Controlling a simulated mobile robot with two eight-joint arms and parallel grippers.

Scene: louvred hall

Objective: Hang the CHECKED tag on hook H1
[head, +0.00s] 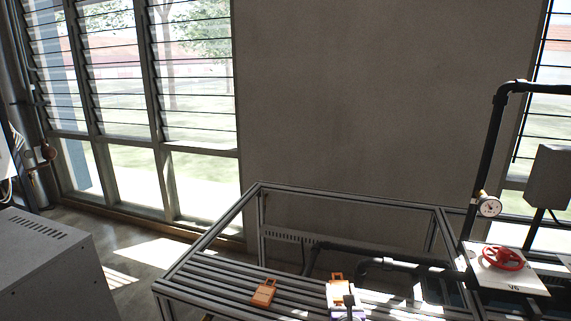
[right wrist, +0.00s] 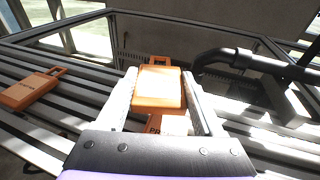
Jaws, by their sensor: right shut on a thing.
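Two orange tags with loop handles show in the head view. One tag (head: 264,293) lies on the slatted bench; it also shows at the left of the right wrist view (right wrist: 32,90), apart from my gripper. The other tag (head: 338,288) is at my right gripper (head: 346,306), low in the head view. In the right wrist view my right gripper (right wrist: 162,98) is shut on this orange tag (right wrist: 160,88), between its two pale fingers. Its face is washed out by sunlight. Orange and white lettered parts show below it, only partly readable. I cannot read CHECKED on either tag. Hook H1 is not identifiable. My left gripper is not in view.
The slatted bench (head: 215,285) has a raised metal frame. A dark pipe (head: 400,266) runs behind the tags. A red handwheel (head: 503,258), a gauge (head: 488,206) and an upright pipe stand at the right. A grey cabinet (head: 45,270) stands at the left.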

